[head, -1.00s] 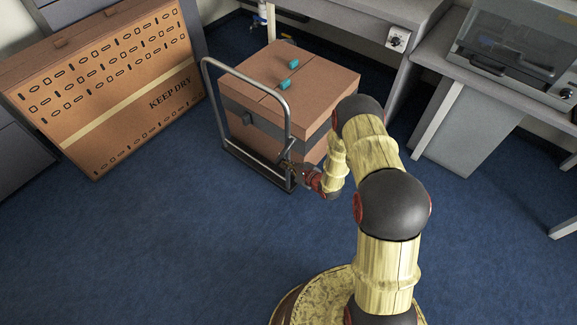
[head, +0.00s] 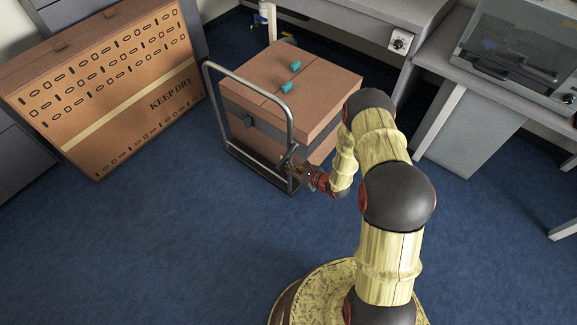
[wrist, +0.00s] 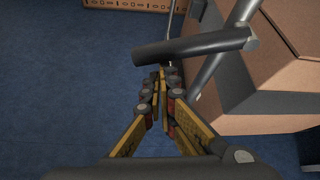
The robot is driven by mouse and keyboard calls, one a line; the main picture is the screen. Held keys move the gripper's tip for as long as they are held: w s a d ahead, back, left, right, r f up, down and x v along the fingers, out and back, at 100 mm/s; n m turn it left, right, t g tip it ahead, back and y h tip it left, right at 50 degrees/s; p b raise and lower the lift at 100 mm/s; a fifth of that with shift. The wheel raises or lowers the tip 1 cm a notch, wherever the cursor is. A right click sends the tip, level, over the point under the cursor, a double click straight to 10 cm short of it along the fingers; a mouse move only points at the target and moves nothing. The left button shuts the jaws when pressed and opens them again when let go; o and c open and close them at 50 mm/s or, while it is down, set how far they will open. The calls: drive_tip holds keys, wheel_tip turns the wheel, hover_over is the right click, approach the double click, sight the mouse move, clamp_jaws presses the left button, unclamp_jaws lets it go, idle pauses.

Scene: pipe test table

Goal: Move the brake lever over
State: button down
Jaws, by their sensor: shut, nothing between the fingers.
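The brake lever (wrist: 190,47) is a dark grey bar with a lighter end cap, lying across the upper middle of the wrist view. In the head view it is small, low on the cart's near right side, and hard to make out beside my gripper (head: 297,168). The cart (head: 291,120) has a grey tubular handle and a low base. In the wrist view my gripper (wrist: 161,80) is shut and empty, its fingertips just below the lever's middle. I cannot tell whether they touch it.
A brown box (head: 320,95) with two teal blocks (head: 290,77) on top rides on the cart. A large KEEP DRY carton (head: 110,90) leans at the left. Grey benches (head: 425,20) stand behind and right. The blue floor (head: 180,240) in front is clear.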

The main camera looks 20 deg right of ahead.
sight(283, 165)
drive_tip(key=shift+s+a+r+m+y+p, duration=0.15)
drive_tip(key=shift+r+p, duration=0.25)
drive_tip(key=shift+r, duration=0.2)
drive_tip(key=shift+s+a+r+m+y+p, duration=0.1)
drive_tip(key=shift+a+r+p, duration=0.1)
drive_tip(key=shift+r+p, duration=0.35)
drive_tip(key=shift+s+a+r+m+y+p, duration=0.15)
drive_tip(key=shift+r+p, duration=0.15)
drive_tip(key=shift+r, duration=0.35)
